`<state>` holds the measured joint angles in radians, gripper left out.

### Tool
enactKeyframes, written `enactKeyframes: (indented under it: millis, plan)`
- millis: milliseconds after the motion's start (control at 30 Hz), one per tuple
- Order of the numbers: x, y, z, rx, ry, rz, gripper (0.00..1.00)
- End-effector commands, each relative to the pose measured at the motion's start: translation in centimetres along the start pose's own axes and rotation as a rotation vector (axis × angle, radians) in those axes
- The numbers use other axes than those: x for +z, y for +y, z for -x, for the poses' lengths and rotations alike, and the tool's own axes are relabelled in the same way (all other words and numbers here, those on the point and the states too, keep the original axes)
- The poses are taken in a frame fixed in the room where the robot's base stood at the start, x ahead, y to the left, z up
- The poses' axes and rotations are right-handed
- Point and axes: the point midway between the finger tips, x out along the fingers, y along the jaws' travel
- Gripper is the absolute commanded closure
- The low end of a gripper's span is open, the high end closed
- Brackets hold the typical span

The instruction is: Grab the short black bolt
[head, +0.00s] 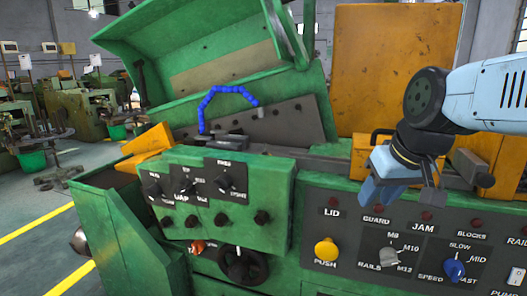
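I cannot make out a short black bolt for sure in the head view. My gripper (384,190) is at the right, in front of the green heading machine (135,222) and above its dark control panel (345,232). The gripper has a pale blue block and dark parts, and it points down and to the left. Its fingertips are not clear enough to tell whether it is open or shut. I see nothing in it.
The green lid (190,45) stands raised, with a blue segmented hose (232,90) below it. A green control box (222,198) with black knobs juts out at the front. A yellow button (326,249) and a handwheel (243,265) sit low. Floor shows at left.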

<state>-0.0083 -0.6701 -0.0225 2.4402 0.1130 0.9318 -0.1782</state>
Motion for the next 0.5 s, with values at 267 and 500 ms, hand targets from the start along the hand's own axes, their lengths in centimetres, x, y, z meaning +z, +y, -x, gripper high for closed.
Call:
enactKeyframes:
  millis: [267,500]
  plan:
    - [-8.0,-3.3,-1.1,-0.275,-0.032,0.228,0.61]
    - [-15.7,-5.9,-2.7,-0.509,0.053,0.432,0.61]
